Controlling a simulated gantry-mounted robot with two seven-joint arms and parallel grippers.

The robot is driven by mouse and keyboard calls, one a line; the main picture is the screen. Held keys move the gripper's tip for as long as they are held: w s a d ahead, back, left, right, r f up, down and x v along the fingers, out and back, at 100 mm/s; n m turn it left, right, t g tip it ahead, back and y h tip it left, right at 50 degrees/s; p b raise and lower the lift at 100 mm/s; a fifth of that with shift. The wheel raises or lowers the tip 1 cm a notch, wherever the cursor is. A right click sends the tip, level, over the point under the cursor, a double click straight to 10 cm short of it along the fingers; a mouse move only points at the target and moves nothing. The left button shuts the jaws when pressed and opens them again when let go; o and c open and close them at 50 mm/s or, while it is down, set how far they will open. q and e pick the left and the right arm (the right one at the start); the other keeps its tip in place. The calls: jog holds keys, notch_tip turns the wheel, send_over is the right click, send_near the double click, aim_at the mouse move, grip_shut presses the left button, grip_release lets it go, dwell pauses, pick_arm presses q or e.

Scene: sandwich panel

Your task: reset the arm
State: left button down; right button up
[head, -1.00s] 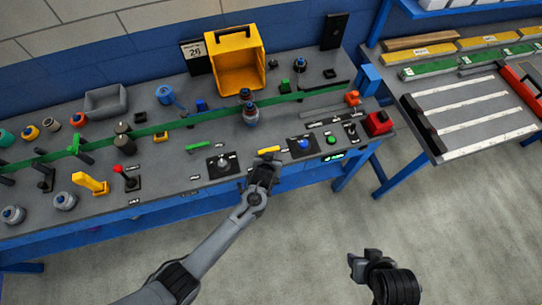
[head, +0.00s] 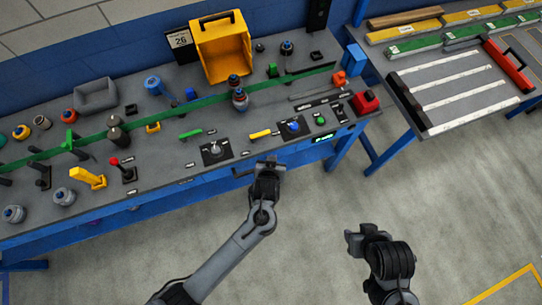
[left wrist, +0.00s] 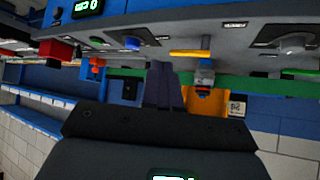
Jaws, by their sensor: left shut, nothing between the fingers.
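My left gripper (head: 262,164) is shut and empty, just off the front edge of the panel bench. Its closed fingers also show in the left wrist view (left wrist: 163,85). A yellow handle (head: 262,133) on the panel lies beyond the fingertips, apart from them; it also shows in the left wrist view (left wrist: 190,53). My right gripper (head: 357,241) hangs over the bare floor, to the right and nearer; its fingers are too small and dark to tell their opening.
The bench carries a black-plated knob (head: 215,150), a blue knob (head: 292,126), a green button (head: 320,119), a red box (head: 365,102) and a yellow bin (head: 224,50). A second table (head: 450,92) stands at right. The floor in front is clear.

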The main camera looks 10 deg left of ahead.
dwell(0.4)
pick_arm(q)
jog(key=s+a+f+g, duration=0.1)
jog(key=s+a+f, duration=0.3)
jog(key=s+f, duration=0.25)
jog(key=s+a+r+g, duration=0.2)
jog(key=s+a+r, duration=0.4)
jog(key=s+a, duration=0.35)
jog(key=s+a+r+m+g+p, duration=0.1)
jog(key=r+p, duration=0.5)
jog(key=r, duration=0.6)
jog(key=s+a+r+g+p, duration=0.2)
jog(key=s+r+p, duration=0.3)
jog(key=r, duration=0.6)
jog(key=shift+s+a+r+m+p, duration=0.25)
jog(key=shift+a+r+m+p, duration=0.25)
jog(key=shift+p, duration=0.4)
jog(key=shift+a+f, duration=0.1)
jog(key=shift+f, duration=0.05)
